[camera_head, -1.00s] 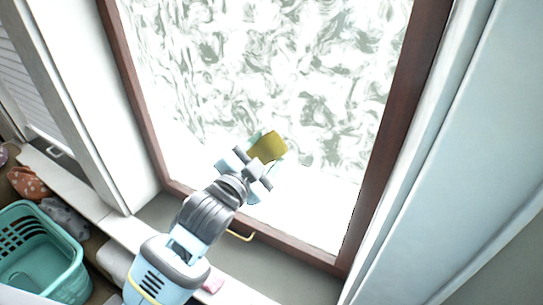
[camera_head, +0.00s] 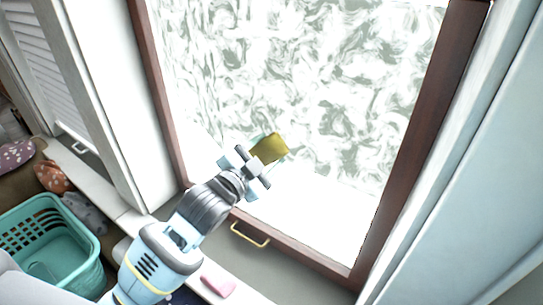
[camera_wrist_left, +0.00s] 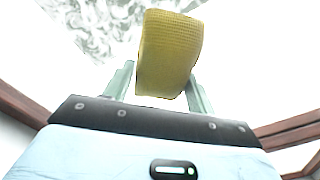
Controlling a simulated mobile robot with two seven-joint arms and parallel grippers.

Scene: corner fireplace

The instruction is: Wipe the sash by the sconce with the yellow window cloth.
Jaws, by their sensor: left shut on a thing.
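The yellow window cloth (camera_head: 270,149) is held by my left gripper (camera_head: 257,157), up at the window pane. In the left wrist view the yellow cloth (camera_wrist_left: 168,55) sits between the two fingers of my left gripper (camera_wrist_left: 160,85), which is shut on it. The sash is a dark-red wooden frame (camera_head: 413,140) around glass. The glass (camera_head: 330,90) is covered in white streaky smears in its upper part; the lower strip (camera_head: 300,205) looks clear and bright white. Whether the cloth touches the glass I cannot tell. No sconce shows. My right gripper is not in view.
A brass handle (camera_head: 249,235) sits at the sash's bottom rail. A teal basket (camera_head: 50,250) stands at lower left, with folded cloths (camera_head: 52,176) behind it. A pink item (camera_head: 217,284) lies on the sill below. White jambs flank the window.

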